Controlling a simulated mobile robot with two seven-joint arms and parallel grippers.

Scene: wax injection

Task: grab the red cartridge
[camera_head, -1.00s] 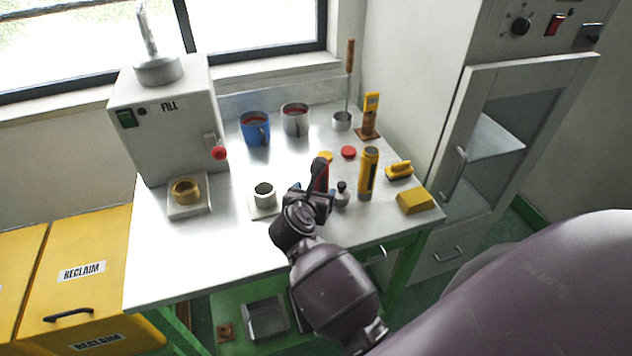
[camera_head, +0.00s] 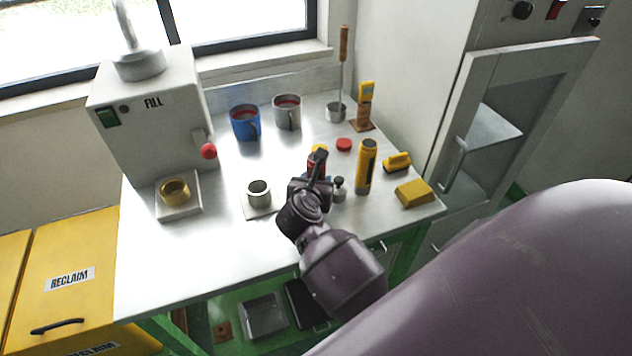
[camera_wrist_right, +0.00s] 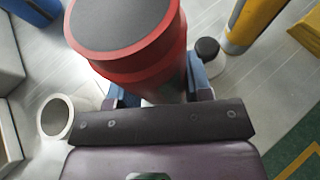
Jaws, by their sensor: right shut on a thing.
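The red cartridge (camera_wrist_right: 140,70) with a dark grey top fills the upper middle of the right wrist view, between the blue-lined fingers. In the head view a part of the red cartridge (camera_head: 312,166) shows above my right gripper (camera_head: 318,182), which hides its lower part. My right gripper (camera_wrist_right: 160,92) is shut on the red cartridge. It is over the front middle of the metal table. Whether the cartridge's base touches the table is hidden. My left gripper is not in view.
A yellow cartridge (camera_head: 366,167) and a small dark-capped bottle (camera_head: 339,189) stand close on the right. A ring on a plate (camera_head: 259,192) is to the left. Blue (camera_head: 245,123) and grey (camera_head: 287,112) mugs stand behind. The FILL machine (camera_head: 150,125) occupies the table's left.

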